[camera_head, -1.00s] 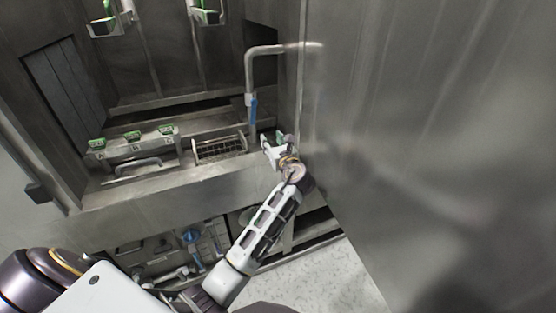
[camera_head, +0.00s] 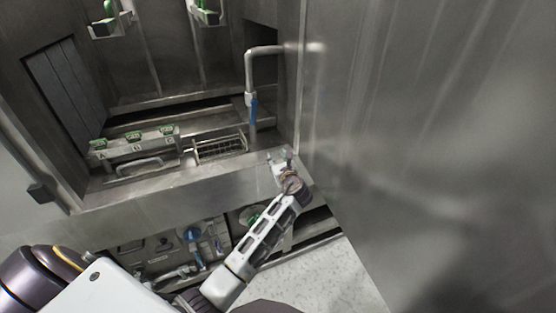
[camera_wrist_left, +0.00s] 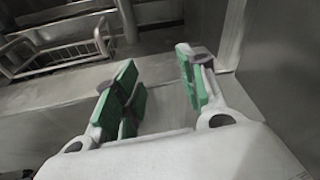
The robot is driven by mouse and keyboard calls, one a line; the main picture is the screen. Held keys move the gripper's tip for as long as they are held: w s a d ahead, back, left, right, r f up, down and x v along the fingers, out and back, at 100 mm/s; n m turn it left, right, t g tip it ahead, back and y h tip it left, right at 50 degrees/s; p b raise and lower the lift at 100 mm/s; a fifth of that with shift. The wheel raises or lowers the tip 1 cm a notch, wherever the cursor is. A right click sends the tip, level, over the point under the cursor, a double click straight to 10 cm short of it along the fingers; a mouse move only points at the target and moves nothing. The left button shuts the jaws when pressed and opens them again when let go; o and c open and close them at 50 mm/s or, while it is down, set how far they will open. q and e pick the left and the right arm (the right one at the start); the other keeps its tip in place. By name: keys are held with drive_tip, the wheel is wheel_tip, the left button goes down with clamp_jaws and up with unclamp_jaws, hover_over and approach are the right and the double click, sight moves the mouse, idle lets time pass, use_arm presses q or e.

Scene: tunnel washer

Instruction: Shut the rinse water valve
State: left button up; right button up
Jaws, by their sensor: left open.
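A grey bent pipe (camera_head: 249,75) comes from the right wall and turns down. A blue handle (camera_head: 253,111) lies upright along its lower end. A second blue fitting (camera_head: 191,235) sits on pipework in the opening below the ledge. The frames do not show which of these is the rinse water valve. My left gripper (camera_head: 280,159) is open and empty at the ledge's front edge, below and right of the upper blue handle and apart from it. The left wrist view shows its green-padded fingers (camera_wrist_left: 158,78) spread with nothing between them. My right gripper is not in view.
A wire basket (camera_head: 219,148) sits on the steel ledge (camera_head: 165,190), left of the pipe. Green-topped parts (camera_head: 133,135) marked with letters stand further left. A large steel wall (camera_head: 430,130) closes off the right side. Speckled floor (camera_head: 310,280) shows below.

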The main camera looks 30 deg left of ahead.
use_arm(q)
drive_tip(key=shift+r, duration=0.2)
drive_tip(key=c, duration=0.4)
drive_tip(key=shift+a+r, duration=0.2)
drive_tip(key=shift+a, duration=0.1)
drive_tip(key=c, duration=0.3)
drive_tip(key=shift+n+t, duration=0.3)
drive_tip(key=shift+n, duration=0.4)
drive_tip(key=a+r, duration=0.4)
drive_tip(key=r, duration=0.1)
drive_tip(key=shift+w+r, duration=0.1)
drive_tip(key=shift+w, duration=0.1)
clamp_jaws()
drive_tip(key=shift+w+d+r+n+t+h, duration=0.35)
drive_tip(key=shift+r+n, duration=0.4)
drive_tip(key=shift+n, duration=1.1)
drive_tip(key=shift+w+d+r+n+t+h, duration=0.25)
drive_tip(key=shift+r+n+t, duration=0.4)
drive_tip(key=shift+n, duration=1.15)
drive_tip(key=shift+w+d+r+n+t+h, duration=0.3)
drive_tip(key=shift+r+n, duration=0.6)
drive_tip(key=shift+n, duration=0.95)
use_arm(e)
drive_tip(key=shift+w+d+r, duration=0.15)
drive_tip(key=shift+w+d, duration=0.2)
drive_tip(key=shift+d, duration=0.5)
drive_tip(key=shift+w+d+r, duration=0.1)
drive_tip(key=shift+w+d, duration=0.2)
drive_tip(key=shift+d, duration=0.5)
